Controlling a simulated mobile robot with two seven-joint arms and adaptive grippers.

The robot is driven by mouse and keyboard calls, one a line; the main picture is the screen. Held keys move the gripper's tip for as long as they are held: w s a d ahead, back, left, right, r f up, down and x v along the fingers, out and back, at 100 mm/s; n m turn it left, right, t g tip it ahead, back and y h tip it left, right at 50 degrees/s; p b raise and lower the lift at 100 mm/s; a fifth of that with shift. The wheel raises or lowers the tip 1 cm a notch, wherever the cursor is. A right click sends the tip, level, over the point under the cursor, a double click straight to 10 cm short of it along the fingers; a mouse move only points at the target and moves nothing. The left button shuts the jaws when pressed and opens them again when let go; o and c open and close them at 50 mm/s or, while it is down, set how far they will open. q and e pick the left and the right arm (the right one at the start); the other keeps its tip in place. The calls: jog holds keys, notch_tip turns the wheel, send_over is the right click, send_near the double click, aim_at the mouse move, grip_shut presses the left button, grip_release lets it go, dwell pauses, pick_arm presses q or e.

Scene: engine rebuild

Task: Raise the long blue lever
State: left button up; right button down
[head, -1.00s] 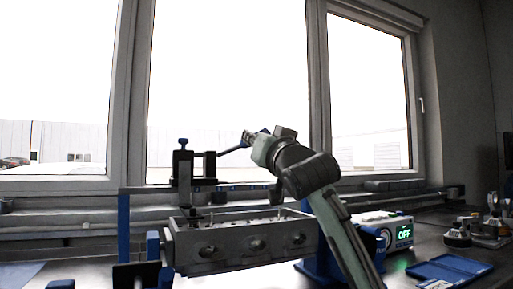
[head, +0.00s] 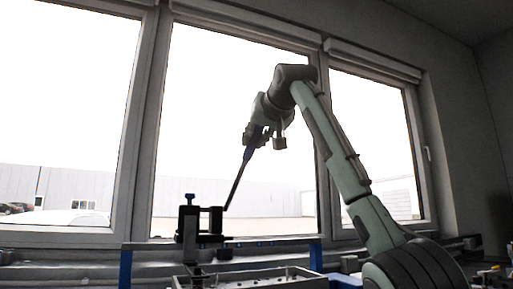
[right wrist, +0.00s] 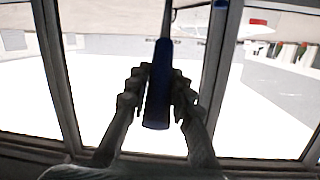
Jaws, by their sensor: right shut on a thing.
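The long blue lever (head: 239,178) slants steeply up and to the right from a dark clamp-like mount (head: 200,222) in the head view. My right gripper (head: 259,134) is shut on its blue handle near the upper end. In the right wrist view the blue handle (right wrist: 159,95) lies between the two dark fingers of my right gripper (right wrist: 158,100), and the thin shaft runs up past them. My left gripper is not in view.
A grey metal block with holes on top (head: 255,280) sits below the mount at the bottom edge. A blue post (head: 126,268) stands left of it. Tall windows are behind, and the space around the raised lever is clear.

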jog(key=shift+w+a+r+g, duration=0.15)
jog(key=shift+w+r+g, duration=0.15)
dwell(0.4)
jog(key=c, duration=1.5)
grip_release()
jog(key=shift+o, duration=0.9)
jog(key=shift+r, duration=0.1)
jog(key=v, duration=1.2)
